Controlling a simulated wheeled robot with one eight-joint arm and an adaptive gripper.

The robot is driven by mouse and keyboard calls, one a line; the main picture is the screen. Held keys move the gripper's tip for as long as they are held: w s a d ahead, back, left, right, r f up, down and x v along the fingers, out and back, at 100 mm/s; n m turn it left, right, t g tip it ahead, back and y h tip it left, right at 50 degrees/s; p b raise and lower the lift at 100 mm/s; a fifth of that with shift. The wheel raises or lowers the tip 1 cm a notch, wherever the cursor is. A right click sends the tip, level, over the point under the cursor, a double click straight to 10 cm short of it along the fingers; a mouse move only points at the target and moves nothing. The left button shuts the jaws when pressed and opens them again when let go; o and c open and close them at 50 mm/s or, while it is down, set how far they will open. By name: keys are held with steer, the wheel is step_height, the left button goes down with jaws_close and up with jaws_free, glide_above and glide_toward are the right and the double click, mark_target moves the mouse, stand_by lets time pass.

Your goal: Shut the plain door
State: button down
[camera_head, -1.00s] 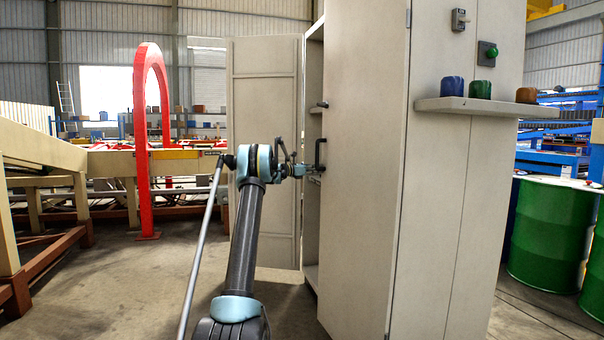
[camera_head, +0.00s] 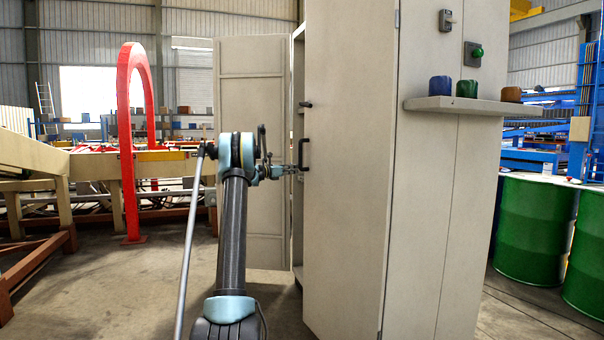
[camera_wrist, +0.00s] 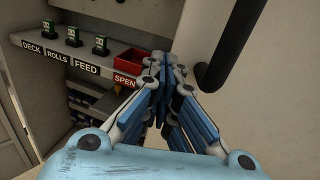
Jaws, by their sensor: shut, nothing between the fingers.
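The tall pale cabinet (camera_head: 447,180) has a plain near door (camera_head: 348,190) standing partly open, with a black handle (camera_head: 303,155) near its left edge. A second, panelled door (camera_head: 252,160) stands wide open at the far left. A narrow strip of interior shows between them. My gripper (camera_head: 302,169) is at the near door's left edge, just below the handle. In the wrist view my gripper (camera_wrist: 168,68) is shut and empty, with the dark handle (camera_wrist: 228,50) to its right, apart from the fingers. Whether the fingers touch the door is unclear.
Inside the cabinet is a labelled shelf (camera_wrist: 60,57) with small dark items and a red bin (camera_wrist: 127,64). A side ledge (camera_head: 470,105) holds coloured pots. Green drums (camera_head: 535,228) stand right; a red arch (camera_head: 130,150) and conveyor frames stand left.

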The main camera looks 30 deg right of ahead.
steer(key=shift+w+a, duration=0.15)
steer(key=shift+a, duration=0.15)
